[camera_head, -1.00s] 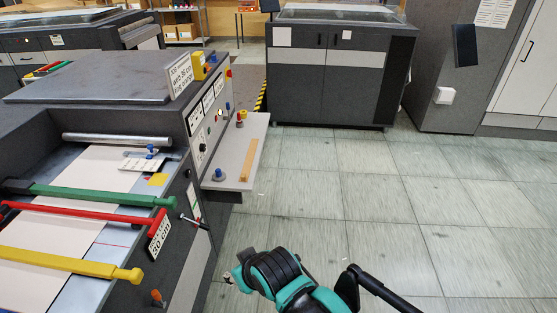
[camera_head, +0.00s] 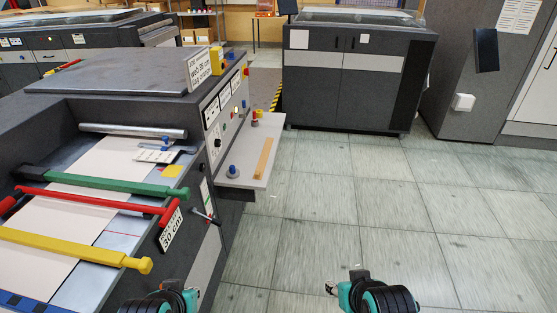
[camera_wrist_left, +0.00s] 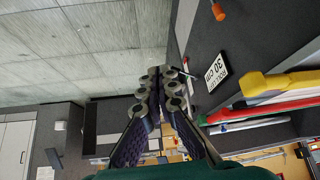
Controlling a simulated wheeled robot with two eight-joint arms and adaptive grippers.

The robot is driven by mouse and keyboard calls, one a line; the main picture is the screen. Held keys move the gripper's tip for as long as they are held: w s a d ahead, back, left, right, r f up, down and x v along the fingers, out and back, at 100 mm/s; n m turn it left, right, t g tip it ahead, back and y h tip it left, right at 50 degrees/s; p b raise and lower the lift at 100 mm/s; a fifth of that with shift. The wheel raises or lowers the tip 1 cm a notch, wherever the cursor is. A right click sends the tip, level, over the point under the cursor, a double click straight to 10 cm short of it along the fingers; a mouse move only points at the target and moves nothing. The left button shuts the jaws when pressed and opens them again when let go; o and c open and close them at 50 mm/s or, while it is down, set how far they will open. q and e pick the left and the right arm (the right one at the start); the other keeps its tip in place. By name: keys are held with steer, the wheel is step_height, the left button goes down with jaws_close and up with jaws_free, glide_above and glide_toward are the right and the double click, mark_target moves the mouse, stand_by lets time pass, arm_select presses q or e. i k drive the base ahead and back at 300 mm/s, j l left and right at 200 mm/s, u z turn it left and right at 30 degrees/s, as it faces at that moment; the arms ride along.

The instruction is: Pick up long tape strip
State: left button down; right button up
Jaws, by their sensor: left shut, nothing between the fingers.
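A long, narrow tan-orange strip (camera_head: 263,158), which looks like the tape strip, lies on the light side shelf (camera_head: 240,178) of the press on the left. My left gripper is shut and empty in the left wrist view (camera_wrist_left: 162,90), its fingertips together. In the head view, only a black and teal part of my left arm shows at the bottom edge, well short of the strip. My right gripper (camera_head: 345,290) is at the bottom, right of the middle, cut off by the frame, with its fingers not clearly shown. Neither gripper touches the strip.
The press has green (camera_head: 115,180), red (camera_head: 95,201) and yellow (camera_head: 82,248) bars over a paper web (camera_head: 60,232). A blue knob (camera_head: 233,171) and small red-yellow parts (camera_head: 256,117) share the shelf. A dark cabinet (camera_head: 355,75) stands behind. The tiled floor at right is clear.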

mark_target(262, 164)
steer(key=i+z, duration=0.1)
steer(key=i, duration=0.5)
steer(key=i+j+z, duration=0.1)
steer(key=i, duration=0.5)
steer(key=i+j+z, duration=0.15)
steer(key=i, duration=0.45)
